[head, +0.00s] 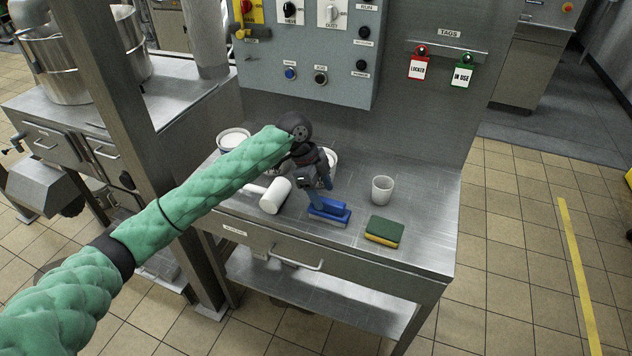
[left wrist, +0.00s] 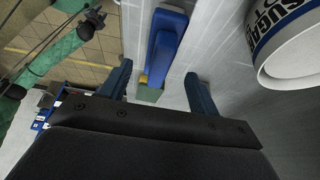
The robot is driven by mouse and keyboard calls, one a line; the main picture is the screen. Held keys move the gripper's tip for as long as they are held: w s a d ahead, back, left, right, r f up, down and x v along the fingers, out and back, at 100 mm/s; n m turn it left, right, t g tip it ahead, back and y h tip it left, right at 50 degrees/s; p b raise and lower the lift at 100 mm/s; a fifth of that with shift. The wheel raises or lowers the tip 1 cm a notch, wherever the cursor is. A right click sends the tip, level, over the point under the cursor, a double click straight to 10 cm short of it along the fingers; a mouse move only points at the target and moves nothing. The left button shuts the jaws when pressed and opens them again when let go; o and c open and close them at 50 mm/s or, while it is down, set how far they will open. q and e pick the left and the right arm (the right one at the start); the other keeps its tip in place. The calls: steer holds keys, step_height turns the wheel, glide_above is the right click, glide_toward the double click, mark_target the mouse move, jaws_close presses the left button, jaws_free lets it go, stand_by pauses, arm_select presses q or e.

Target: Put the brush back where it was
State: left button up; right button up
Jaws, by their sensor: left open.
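The brush (head: 330,210) is blue and rests on the steel table (head: 420,205), between the white mallet and the sponge. My left gripper (head: 318,186) is open just above and behind it, and partly covers it in the head view. In the left wrist view the blue brush (left wrist: 166,40) shows in the gap between the open fingers (left wrist: 158,76), with no clear grip on it. Whether a finger touches it I cannot tell.
A white-headed mallet (head: 275,195) lies left of the brush. A green and yellow sponge (head: 384,231) and a pale cup (head: 382,189) stand to the right. A labelled tub (left wrist: 290,45) is close by the gripper. A control panel (head: 310,50) rises behind.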

arm_select(q)
steer(key=shift+b+v, duration=0.55)
steer(key=shift+v, duration=1.95)
arm_select(e)
steer(key=shift+w+a+r, duration=0.15)
steer(key=shift+r, duration=0.4)
steer(key=shift+w+a+r, duration=0.2)
steer(key=shift+r, duration=0.35)
steer(key=shift+w+a+r, duration=0.15)
steer(key=shift+r, duration=0.4)
arm_select(q)
steer(key=shift+d, duration=0.1)
